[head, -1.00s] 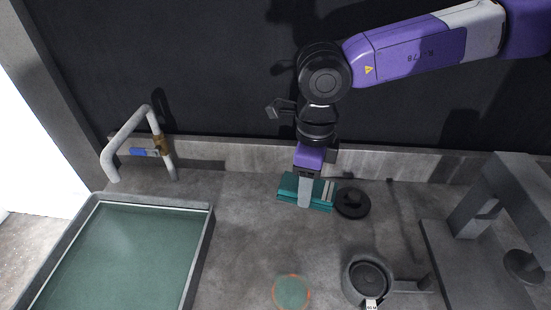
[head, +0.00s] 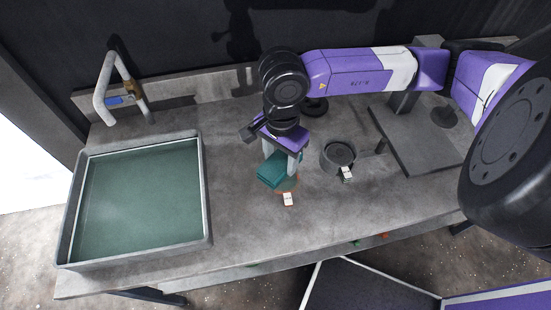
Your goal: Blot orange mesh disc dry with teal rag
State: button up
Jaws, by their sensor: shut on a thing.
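The teal rag (head: 272,173) is a folded block, gripped by my gripper (head: 281,164) near the middle of the worktop. My gripper points down and is shut on the rag. The orange mesh disc (head: 289,184) lies on the worktop under the rag. Only its right and front edge shows; the rag hides the rest. I cannot tell whether the rag touches the disc or hangs just above it. A small white tag (head: 288,199) sits at the disc's front edge.
A large tray of greenish water (head: 140,195) fills the left, with a bent grey pipe (head: 112,80) behind it. A dark round cup (head: 339,155) with a white tag stands right of the disc. A grey stand (head: 420,140) is at the back right. The front worktop is clear.

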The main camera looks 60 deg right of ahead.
jog(key=shift+f+b, duration=0.15)
jog(key=shift+b, duration=0.55)
jog(key=b, duration=0.6)
send_over(289, 178)
jog(key=w+a, duration=0.2)
jog(key=f, duration=0.4)
jog(key=shift+d+f, duration=0.2)
jog(key=shift+f+b, duration=0.75)
jog(key=shift+b, duration=0.4)
jog(key=shift+s+d+f+b, duration=0.2)
jog(key=shift+s+d+b, duration=0.45)
jog(key=shift+s+b, duration=0.35)
jog(key=shift+w+a+r+b, duration=0.1)
jog(key=shift+w+a+b, duration=0.35)
jog(key=shift+w, duration=0.15)
jog(key=shift+w+a+r+b, duration=0.1)
jog(key=shift+w+a+b, duration=0.3)
jog(key=shift+w, duration=0.2)
jog(key=shift+s+d+f+b, duration=0.1)
jog(key=shift+s+d+b, duration=0.55)
jog(key=shift+s, duration=0.15)
jog(key=shift+s+d+b, duration=0.3)
jog(key=shift+s+b, duration=0.15)
jog(key=shift+b, duration=0.15)
jog(key=shift+w+a+b, duration=0.6)
jog(key=shift+w+a, duration=0.1)
jog(key=shift+w, duration=0.3)
